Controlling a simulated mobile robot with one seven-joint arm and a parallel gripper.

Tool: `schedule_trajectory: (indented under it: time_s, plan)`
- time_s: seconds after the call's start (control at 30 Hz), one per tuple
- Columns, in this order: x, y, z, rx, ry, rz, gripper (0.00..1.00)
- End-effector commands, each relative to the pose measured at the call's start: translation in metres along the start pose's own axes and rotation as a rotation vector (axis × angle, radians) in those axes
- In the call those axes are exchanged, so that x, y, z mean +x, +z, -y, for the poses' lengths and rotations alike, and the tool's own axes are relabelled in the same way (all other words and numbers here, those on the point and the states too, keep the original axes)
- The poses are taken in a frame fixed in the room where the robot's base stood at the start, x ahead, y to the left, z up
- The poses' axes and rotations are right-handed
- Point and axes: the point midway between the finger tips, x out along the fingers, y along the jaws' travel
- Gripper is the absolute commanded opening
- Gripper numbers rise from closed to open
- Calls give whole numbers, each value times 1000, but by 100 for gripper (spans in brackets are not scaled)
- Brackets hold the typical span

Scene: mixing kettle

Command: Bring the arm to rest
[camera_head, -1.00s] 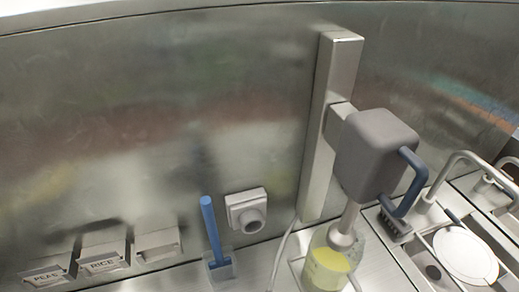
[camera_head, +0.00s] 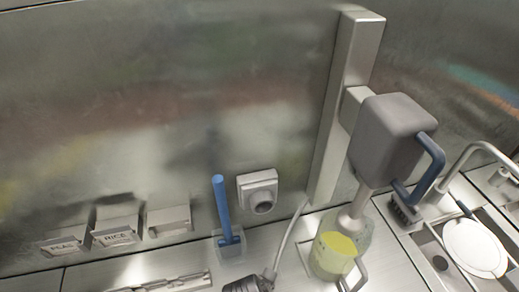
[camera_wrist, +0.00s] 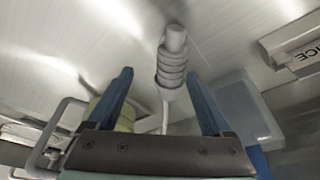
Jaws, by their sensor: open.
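My gripper (camera_wrist: 159,85) shows only in the wrist view, with its two blue fingers spread apart and nothing held between them. A grey ribbed plug (camera_wrist: 172,62) with a pale cable appears in the gap beyond the fingertips, apart from them as far as I can tell. In the head view the plug (camera_head: 248,285) lies at the bottom edge, partly cut off. The grey mixer head (camera_head: 390,138) with a blue handle is on a metal column. Its shaft reaches down into a clear jug (camera_head: 336,254) with yellow contents. My arm is not visible in the head view.
A wall socket (camera_head: 258,191) is above the counter. A blue-handled tool (camera_head: 222,205) stands in a clear holder. Labelled bins, including RICE (camera_head: 117,227), line the wall at left. A sink with a white plate (camera_head: 474,248) and a tap (camera_head: 470,160) are at right.

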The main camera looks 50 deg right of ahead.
Motion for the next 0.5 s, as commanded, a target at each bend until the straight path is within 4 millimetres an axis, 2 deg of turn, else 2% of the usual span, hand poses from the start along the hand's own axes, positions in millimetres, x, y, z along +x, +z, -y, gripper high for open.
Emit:
schedule_trajectory:
  time_s: [0.1,0.3,0.5]
  plan:
    - [-24,0,1,-1,-3,-3,84]
    - [-56,0,0,-1,-2,-2,84]
    - [-72,0,0,-1,0,-1,84]
